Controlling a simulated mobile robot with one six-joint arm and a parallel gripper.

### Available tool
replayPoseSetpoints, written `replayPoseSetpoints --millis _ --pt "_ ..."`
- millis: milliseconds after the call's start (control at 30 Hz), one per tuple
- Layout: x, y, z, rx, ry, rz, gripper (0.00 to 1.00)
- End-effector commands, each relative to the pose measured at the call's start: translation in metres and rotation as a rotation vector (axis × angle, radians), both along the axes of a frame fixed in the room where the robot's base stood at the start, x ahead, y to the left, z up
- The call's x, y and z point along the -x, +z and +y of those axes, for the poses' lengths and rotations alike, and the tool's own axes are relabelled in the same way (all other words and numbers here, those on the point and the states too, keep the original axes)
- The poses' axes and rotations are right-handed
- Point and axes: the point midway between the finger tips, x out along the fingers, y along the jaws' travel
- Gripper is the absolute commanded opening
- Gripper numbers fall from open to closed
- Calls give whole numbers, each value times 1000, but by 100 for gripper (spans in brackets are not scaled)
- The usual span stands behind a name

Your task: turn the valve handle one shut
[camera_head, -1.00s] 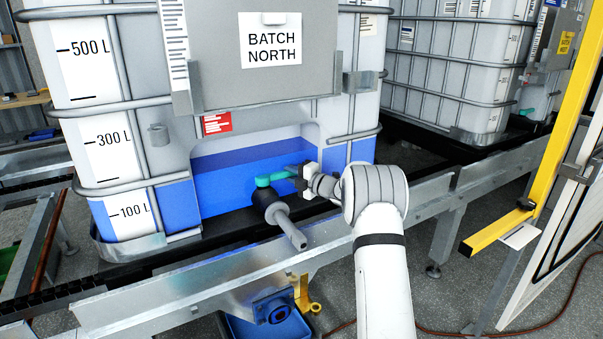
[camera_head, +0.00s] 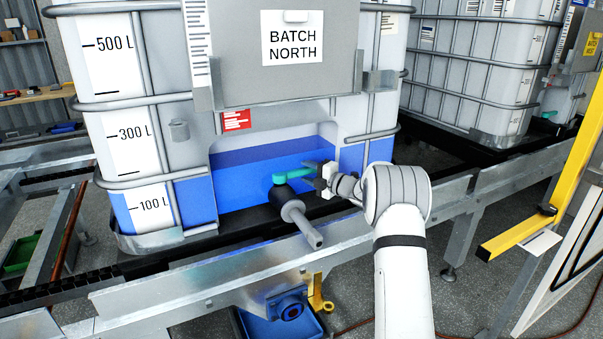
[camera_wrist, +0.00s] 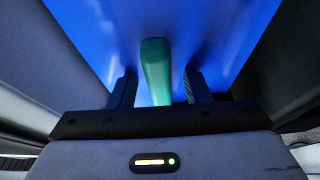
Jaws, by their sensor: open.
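The teal valve handle (camera_head: 291,176) sits on top of a black and grey outlet valve (camera_head: 285,197) at the foot of the BATCH NORTH tank. The handle points right, roughly across the grey spout (camera_head: 303,225), which points toward the front right. My gripper (camera_head: 318,172) is at the handle's right end. In the wrist view the handle, green there (camera_wrist: 156,70), lies between the two open black fingers of my gripper (camera_wrist: 160,88), with a gap on each side. The handle's pivot is not clear in the wrist view.
The tank (camera_head: 190,135) stands on a conveyor with a metal side rail (camera_head: 200,272). A blue tray (camera_head: 280,326) and a yellow fitting (camera_head: 318,292) are below the rail. A yellow post (camera_head: 545,208) stands at the right. A second tank (camera_head: 470,80) is behind right.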

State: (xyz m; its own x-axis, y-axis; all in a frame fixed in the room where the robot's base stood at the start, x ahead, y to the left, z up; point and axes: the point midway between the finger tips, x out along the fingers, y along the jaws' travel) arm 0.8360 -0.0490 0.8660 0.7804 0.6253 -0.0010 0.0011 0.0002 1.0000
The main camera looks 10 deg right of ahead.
Motion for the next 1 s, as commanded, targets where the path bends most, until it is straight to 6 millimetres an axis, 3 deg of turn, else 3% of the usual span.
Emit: replayPoseSetpoints --millis 433,833,933,1000 --pt "54 0 -41 0 0 0 44" --pt "59 1 -44 0 0 0 44" --pt "58 13 -43 -5 -28 14 44" --pt "58 31 -42 -19 -83 46 44"
